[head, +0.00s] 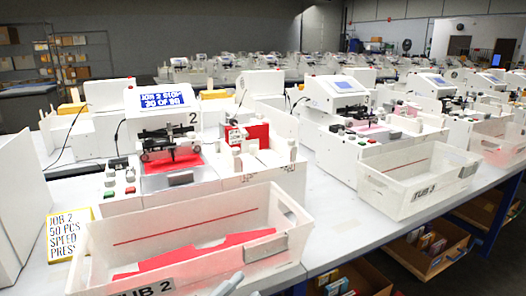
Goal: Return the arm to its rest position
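The nearest plotter (98,135) is a white machine marked 2, left of centre. Its black carriage arm (165,134) spans above a red sheet (172,162) on the bed; I cannot tell whether its pen touches the sheet. Its blue screen (161,99) shows white text that looks upside down. TUB 2 (105,248), a white open tub, stands in front with red pieces (200,254) inside. Neither of my grippers can be made out. A small grey piece (228,285) pokes in at the bottom edge; I cannot tell what it belongs to.
A yellow-edged card (68,235) reading JOB 2, 50 PCS, SPEED PRESS stands left of the tub. Buttons (120,178) sit on the machine's left front. A second plotter (340,100) and TUB 3 (415,180) stand to the right. Bare table (335,235) lies between the tubs.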

